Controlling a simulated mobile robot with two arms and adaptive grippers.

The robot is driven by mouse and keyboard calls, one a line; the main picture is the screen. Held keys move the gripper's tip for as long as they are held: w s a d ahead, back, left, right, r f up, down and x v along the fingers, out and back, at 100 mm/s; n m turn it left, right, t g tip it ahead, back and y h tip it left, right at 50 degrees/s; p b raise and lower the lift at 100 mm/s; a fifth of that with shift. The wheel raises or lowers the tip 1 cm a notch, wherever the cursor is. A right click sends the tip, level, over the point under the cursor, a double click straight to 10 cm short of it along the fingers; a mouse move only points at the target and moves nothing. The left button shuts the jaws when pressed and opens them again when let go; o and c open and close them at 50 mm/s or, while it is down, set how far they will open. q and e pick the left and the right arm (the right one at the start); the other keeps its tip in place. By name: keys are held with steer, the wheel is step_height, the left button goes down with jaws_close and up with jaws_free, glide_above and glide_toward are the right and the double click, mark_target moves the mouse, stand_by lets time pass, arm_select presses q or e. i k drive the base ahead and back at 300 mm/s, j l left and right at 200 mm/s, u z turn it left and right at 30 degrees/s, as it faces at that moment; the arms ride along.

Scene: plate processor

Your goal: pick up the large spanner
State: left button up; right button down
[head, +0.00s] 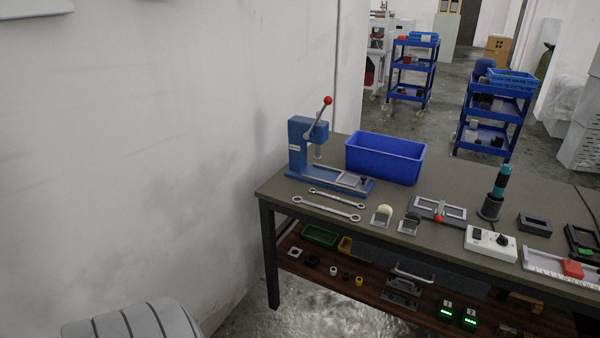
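Two silver spanners lie flat near the left end of the grey workbench top (285,187). The large spanner (326,209) lies closer to the front edge. It runs slantwise, with its left end farther back and its right end nearer the edge. The smaller spanner (337,198) lies just behind it, roughly parallel, with a small gap between them. Neither of my grippers shows in the head view.
A blue press (309,150) with a red-knobbed lever stands behind the spanners. A blue bin (385,160) is behind right. Tape dispensers (381,217) sit to the right. A wooden lower shelf (345,292) holds small parts. A white wall (150,140) stands left.

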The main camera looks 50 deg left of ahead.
mark_target(321, 208)
steer(key=i+j+u, duration=0.1)
steer(key=j+u, duration=0.15)
steer(key=u, duration=0.15)
steer(key=i+j+u, duration=0.15)
steer(key=u, duration=0.3)
steer(key=i+j+u, duration=0.2)
steer(key=u, duration=0.2)
steer(key=i+j, duration=0.1)
